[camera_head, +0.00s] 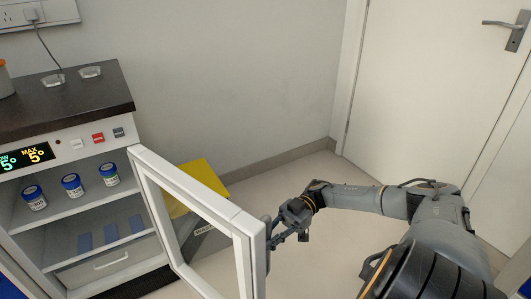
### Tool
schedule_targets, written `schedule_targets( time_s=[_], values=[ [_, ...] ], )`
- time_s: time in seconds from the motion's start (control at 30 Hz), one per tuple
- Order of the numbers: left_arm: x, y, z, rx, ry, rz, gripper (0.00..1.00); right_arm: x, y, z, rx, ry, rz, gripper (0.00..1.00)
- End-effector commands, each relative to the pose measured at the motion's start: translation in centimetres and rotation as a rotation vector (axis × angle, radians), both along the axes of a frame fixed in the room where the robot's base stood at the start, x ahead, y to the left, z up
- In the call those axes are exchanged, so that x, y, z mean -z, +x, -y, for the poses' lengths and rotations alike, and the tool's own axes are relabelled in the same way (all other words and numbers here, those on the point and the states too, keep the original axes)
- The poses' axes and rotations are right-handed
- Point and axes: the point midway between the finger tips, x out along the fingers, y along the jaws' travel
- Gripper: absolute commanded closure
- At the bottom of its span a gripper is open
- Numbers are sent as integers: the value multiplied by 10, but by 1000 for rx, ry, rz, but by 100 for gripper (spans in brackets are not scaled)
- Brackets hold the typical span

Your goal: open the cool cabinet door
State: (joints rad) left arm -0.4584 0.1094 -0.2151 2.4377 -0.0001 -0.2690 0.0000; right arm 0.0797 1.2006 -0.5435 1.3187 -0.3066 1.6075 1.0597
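The cool cabinet (75,142) stands at the left, with a dark top and a display reading 5°. Its white-framed door (190,190) stands wide open, swung out from the cabinet's right side toward the picture's lower middle. The door's free edge is nearest to me. My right gripper (274,235) is at the outer side of that free edge, close to it or touching. Its fingers are small and partly hidden by the frame, so I cannot tell whether they grip anything. No door handle is clearly seen. My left gripper is out of view.
Several blue-capped jars (72,185) stand on the upper shelf, with blue items (110,232) below. A grey wall and a white room door (430,90) stand behind. Floor (290,182) between them is clear.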

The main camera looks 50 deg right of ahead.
Motion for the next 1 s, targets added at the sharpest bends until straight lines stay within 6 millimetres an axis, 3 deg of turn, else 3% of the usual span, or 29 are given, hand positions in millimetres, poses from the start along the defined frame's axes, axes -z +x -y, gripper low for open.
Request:
schedule_targets(
  time_s=[0.03,0.17,0.53,1.0],
  values=[
    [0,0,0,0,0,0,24,2,-2,0,-5,-2,-5,88],
    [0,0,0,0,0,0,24,1,-2,0,-4,-2,-4,63],
    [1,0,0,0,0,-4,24,1,0,4,-1,-2,-1,63],
    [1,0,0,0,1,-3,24,1,-1,68,1,-2,-2,63]
  ],
)
